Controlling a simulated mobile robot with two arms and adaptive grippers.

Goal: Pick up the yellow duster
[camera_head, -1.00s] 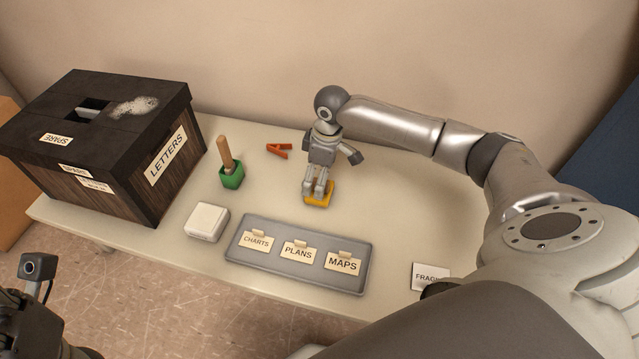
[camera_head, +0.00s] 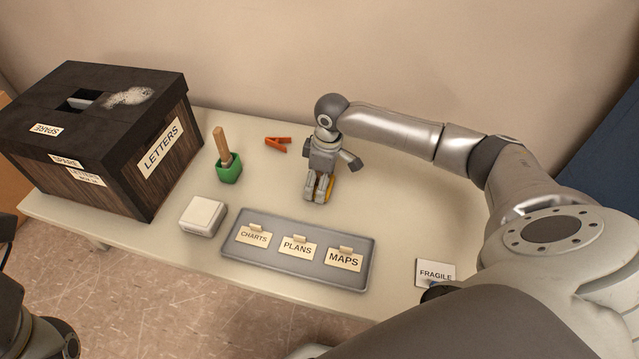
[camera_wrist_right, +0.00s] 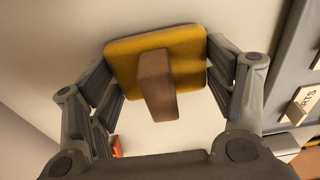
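The yellow duster (camera_head: 330,187) is on the table behind the grey tray, partly hidden by my right gripper (camera_head: 319,196). In the right wrist view the duster (camera_wrist_right: 190,60) is a square yellow block with a brown handle pointing toward the camera. My right gripper (camera_wrist_right: 160,62) is open, with its fingers at the block's two opposite sides. The fingertips are very close to the edges; I cannot tell whether they touch. My left gripper is out of view; only dark parts of my left arm show at the lower left.
A dark letters box (camera_head: 105,135) stands at the left. A green pot-like block with a wooden handle (camera_head: 228,170), an orange clip (camera_head: 278,144) and a white box (camera_head: 203,215) lie nearby. The grey tray (camera_head: 300,273) holds label cards. A "FRAGILE" card (camera_head: 435,273) lies at the right.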

